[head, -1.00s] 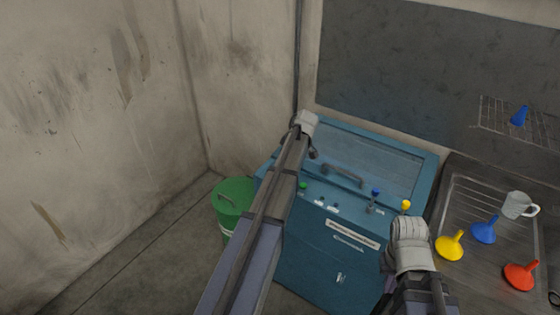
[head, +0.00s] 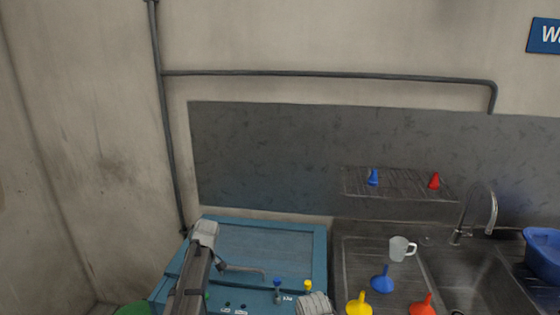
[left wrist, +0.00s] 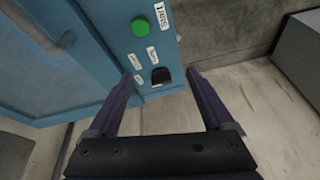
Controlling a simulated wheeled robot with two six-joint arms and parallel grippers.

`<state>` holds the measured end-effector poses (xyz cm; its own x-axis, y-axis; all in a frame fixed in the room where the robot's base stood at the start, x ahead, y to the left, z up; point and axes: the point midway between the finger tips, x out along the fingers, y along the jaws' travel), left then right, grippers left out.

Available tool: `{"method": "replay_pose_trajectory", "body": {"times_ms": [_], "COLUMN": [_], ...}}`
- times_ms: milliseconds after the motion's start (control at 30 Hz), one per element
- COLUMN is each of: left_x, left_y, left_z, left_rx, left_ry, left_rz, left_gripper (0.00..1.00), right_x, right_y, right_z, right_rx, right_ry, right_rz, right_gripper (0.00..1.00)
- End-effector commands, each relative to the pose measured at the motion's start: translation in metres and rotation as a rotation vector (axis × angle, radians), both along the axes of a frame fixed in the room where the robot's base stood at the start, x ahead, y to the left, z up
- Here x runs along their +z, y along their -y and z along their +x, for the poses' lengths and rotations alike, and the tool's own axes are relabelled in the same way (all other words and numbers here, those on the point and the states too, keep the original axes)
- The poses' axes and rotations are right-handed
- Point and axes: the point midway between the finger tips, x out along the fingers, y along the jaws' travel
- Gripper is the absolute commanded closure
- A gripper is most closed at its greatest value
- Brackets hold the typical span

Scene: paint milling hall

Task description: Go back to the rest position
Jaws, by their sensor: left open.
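My left gripper (left wrist: 162,82) is open in the left wrist view, with its two dark fingers apart and nothing between them. Beyond the fingers is the front of the blue machine (left wrist: 105,20), with a green start button (left wrist: 141,27) and a black switch (left wrist: 161,75). In the head view my left arm reaches up to the left rear part of the blue machine (head: 270,245); its fingers are hidden there. Only a pale part of my right arm shows at the bottom edge, near a yellow knob (head: 308,286); the right gripper itself is not visible.
A wire shelf (head: 400,188) hangs above. A blue basin (head: 543,255) stands far right; a green bucket (head: 131,309) is lower left.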

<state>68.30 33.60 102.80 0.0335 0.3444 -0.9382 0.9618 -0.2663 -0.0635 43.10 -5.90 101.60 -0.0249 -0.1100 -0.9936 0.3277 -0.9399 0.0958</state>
Motion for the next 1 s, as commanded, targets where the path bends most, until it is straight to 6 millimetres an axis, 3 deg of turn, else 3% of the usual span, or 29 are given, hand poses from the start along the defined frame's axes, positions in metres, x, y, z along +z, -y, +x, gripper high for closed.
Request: {"method": "replay_pose_trajectory", "body": {"times_ms": [33, 200, 400, 500, 633, 767, 1000], "left_x": [-0.004, -0.014, -0.023, -0.025, -0.027, -0.027, -0.027], "left_y": [0.034, 0.138, 0.226, 0.251, 0.269, 0.275, 0.276], "left_z": [-0.023, -0.093, -0.182, -0.217, -0.244, -0.253, -0.253], "left_rx": [-0.113, -0.588, -1.132, -1.338, -1.509, -1.576, -1.583], "left_ry": [-0.033, -0.175, -0.315, -0.364, -0.401, -0.416, -0.417], "left_rz": [-0.016, -0.079, -0.138, -0.159, -0.175, -0.180, -0.181], "left_gripper": [0.15, 0.15, 0.15, 0.15, 0.15, 0.15, 0.15], "right_x": [-0.003, -0.008, -0.012, -0.014, -0.015, -0.015, -0.015], "right_y": [0.000, 0.000, 0.000, 0.000, 0.000, 0.000, 0.000], "right_z": [0.000, 0.000, 0.000, 0.000, 0.000, 0.000, 0.000], "right_rx": [0.000, 0.000, -0.001, -0.001, -0.001, -0.001, -0.001], "right_ry": [0.000, 0.000, 0.000, 0.000, 0.000, 0.000, 0.000], "right_rz": [0.000, 0.000, 0.000, 0.000, 0.000, 0.000, 0.000], "right_gripper": [1.00, 1.00, 1.00, 1.00, 1.00, 1.00, 1.00]}}
